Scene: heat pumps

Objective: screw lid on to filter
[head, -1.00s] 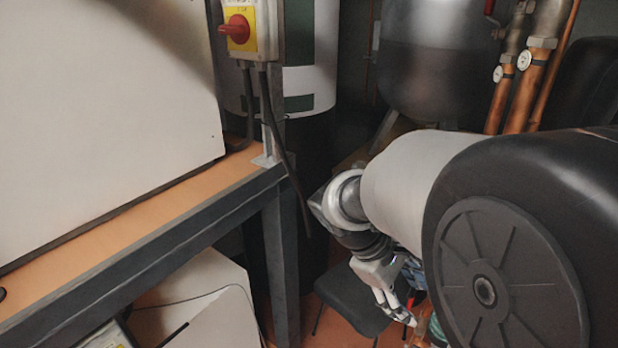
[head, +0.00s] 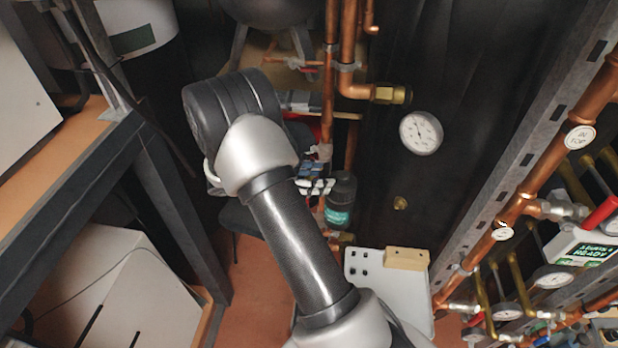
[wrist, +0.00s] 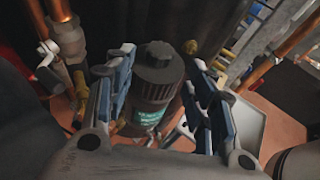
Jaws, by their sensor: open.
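The filter (head: 341,207) is a dark upright canister with a teal label, standing among the copper pipes in the head view. It also shows between my fingers in the wrist view (wrist: 150,112). Its black ribbed lid (wrist: 160,72), with a small raised knob in the middle, sits on top; I cannot tell how tightly it is seated. My gripper (wrist: 161,64) is open, with one blue-grey finger on each side of the lid. A gap shows around the lid. In the head view my gripper (head: 316,187) is small and partly hidden by my arm.
Copper pipes (head: 329,100) run close on the left of the filter. A round gauge (head: 421,132) is on the dark panel to the right. A metal-framed bench (head: 150,175) is at left.

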